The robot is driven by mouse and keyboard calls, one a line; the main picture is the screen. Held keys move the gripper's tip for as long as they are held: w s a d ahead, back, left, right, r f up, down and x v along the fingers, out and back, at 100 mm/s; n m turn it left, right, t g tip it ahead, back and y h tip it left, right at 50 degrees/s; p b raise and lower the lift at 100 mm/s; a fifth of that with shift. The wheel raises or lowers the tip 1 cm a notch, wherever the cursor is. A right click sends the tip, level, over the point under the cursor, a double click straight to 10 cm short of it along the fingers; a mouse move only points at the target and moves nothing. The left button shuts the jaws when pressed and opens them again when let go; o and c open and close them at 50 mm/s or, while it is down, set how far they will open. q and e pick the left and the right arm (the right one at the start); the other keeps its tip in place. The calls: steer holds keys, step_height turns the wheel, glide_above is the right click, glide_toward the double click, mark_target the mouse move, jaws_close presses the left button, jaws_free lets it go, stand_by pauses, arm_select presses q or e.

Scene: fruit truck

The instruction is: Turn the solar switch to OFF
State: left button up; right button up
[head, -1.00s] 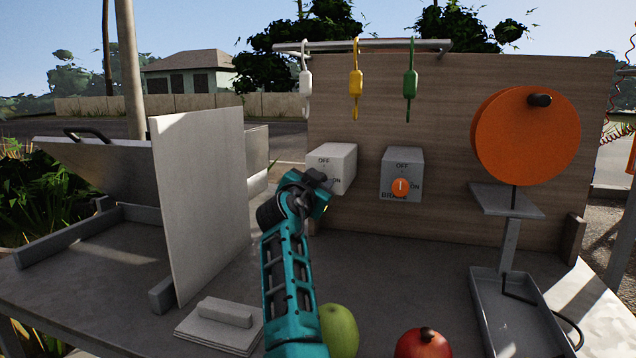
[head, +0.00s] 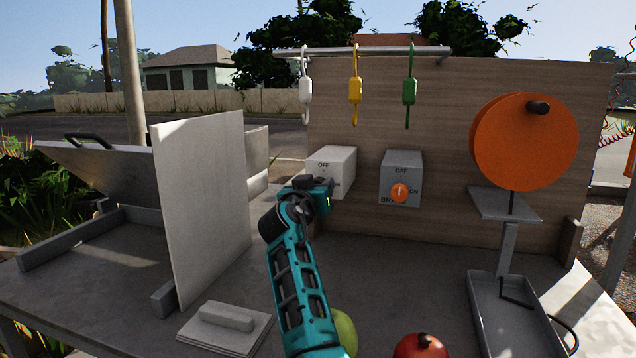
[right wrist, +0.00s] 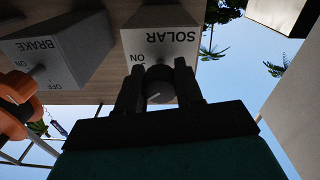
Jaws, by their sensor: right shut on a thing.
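The solar switch box (head: 336,160) is pale, with OFF at its top and ON at its right, mounted on the wooden board. In the right wrist view, the solar box (right wrist: 160,40) appears upside down with its SOLAR and ON lettering. My right gripper (head: 326,191) is at the box's front and hides its lower face and knob in the head view. In the right wrist view, its two fingers are shut on the dark round solar knob (right wrist: 160,92), one on each side. A short white mark shows on the knob. My left gripper is not in view.
The brake box (head: 401,165) with an orange knob (head: 399,193) is right of the solar box. An orange reel (head: 522,145) stands farther right. A pale upright panel (head: 205,200) is at left. Green fruit (head: 346,332) and red fruit (head: 420,346) lie at the front.

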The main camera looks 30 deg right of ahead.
steer(key=n+p, duration=0.1)
steer(key=n, duration=0.1)
steer(key=n+p, duration=0.1)
steer(key=shift+r+n, duration=0.2)
steer(key=shift+n, duration=0.2)
steer(key=n+p, duration=0.1)
steer(key=n, duration=0.1)
steer(key=shift+n+p, duration=0.35)
steer(key=shift+n, duration=0.05)
steer(key=shift+n+p, duration=0.55)
steer(key=shift+n, duration=0.25)
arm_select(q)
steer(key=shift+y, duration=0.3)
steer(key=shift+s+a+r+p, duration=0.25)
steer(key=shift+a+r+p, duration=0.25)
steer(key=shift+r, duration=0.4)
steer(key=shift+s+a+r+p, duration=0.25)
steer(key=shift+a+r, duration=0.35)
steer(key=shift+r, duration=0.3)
arm_select(e)
steer(key=shift+n, duration=1.3)
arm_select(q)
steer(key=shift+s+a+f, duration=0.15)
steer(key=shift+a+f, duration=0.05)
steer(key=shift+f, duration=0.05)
arm_select(e)
steer(key=shift+t, duration=0.3)
